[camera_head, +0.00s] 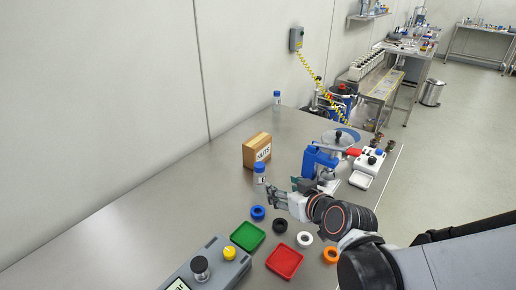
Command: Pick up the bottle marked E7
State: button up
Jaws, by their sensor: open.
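Two small bottles with blue caps stand upright on the metal table. The nearer bottle (260,174) is in front of the wooden box, and the farther bottle (277,98) is near the wall at the table's back. The mark on each is too small to read, so I cannot tell which is E7. My gripper (273,193) is open and empty, with its fingers pointing left. It is just to the lower right of the nearer bottle. I cannot tell whether the fingers touch that bottle.
A wooden box marked NUTS (257,151) stands behind the nearer bottle. A blue device (317,163) is right of it. Coloured rings, a green tray (248,236), a red tray (285,262) and a grey instrument (207,271) lie in front. The table's left part is clear.

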aim_at(262, 175)
jog(key=shift+t+y, duration=0.3)
jog(key=shift+t, duration=0.1)
jog(key=x, duration=0.3)
jog(key=b+x, duration=0.1)
jog(key=x, duration=0.2)
jog(key=a+b+x, duration=0.1)
jog(key=x, duration=0.2)
jog(key=shift+a+f, duration=0.1)
jog(key=shift+f, duration=0.35)
jog(key=shift+w+r+b+x, duration=0.2)
jog(key=shift+b+x, duration=0.55)
jog(key=shift+x, duration=0.8)
jog(key=shift+w+r+b+x, duration=0.1)
jog(key=shift+r+b+x, duration=0.15)
jog(key=shift+b+x, duration=0.9)
jog(key=shift+w+f+p, duration=0.1)
jog(key=shift+w+p, duration=0.1)
jog(key=shift+p, duration=0.25)
jog(key=c, duration=1)
